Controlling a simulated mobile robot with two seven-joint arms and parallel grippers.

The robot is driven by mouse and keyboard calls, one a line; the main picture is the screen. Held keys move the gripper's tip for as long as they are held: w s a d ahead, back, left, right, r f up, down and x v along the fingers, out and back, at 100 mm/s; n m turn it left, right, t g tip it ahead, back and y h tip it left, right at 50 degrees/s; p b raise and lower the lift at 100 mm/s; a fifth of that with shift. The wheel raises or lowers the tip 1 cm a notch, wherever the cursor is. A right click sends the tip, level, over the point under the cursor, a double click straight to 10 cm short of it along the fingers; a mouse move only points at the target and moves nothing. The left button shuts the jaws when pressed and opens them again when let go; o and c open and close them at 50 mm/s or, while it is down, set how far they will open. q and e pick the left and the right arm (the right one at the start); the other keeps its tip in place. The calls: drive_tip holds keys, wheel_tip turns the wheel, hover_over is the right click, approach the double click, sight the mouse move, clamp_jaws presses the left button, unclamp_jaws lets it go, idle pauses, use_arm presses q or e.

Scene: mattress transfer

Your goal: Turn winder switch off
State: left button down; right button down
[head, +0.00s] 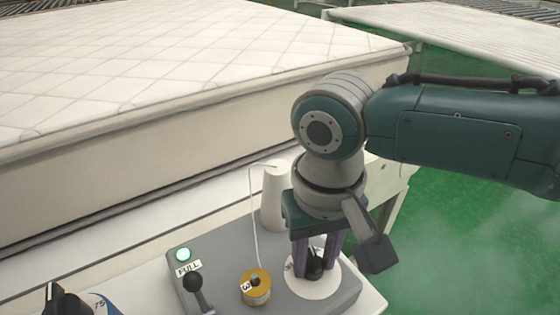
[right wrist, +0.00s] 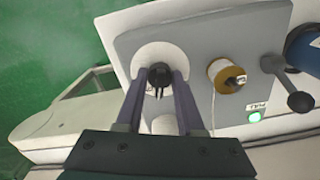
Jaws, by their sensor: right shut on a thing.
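The winder switch is a black rotary knob (head: 315,268) on a round white plate (head: 318,290) at the right end of the grey winder panel (head: 225,250). My right gripper (head: 314,258) points down with its two purple-grey fingers on either side of the knob, shut on it. In the right wrist view the knob (right wrist: 159,75) sits between the fingertips, with the white plate (right wrist: 165,52) around it. The fingers hide part of the knob, so its exact setting is hard to read. My left gripper is not in view.
A white thread cone (head: 274,198) stands behind. A quilted mattress (head: 180,70) lies beyond.

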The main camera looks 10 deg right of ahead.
drive_tip(key=n+p, duration=0.1)
drive_tip(key=n, duration=0.2)
drive_tip(key=shift+r+n, duration=0.1)
drive_tip(key=shift+n, duration=0.3)
drive_tip(key=n, duration=0.2)
drive_tip(key=shift+n+p, duration=0.3)
drive_tip(key=n, duration=0.3)
drive_tip(key=shift+n, duration=1.6)
drive_tip(key=c, duration=0.5)
unclamp_jaws()
drive_tip(key=shift+p, duration=0.3)
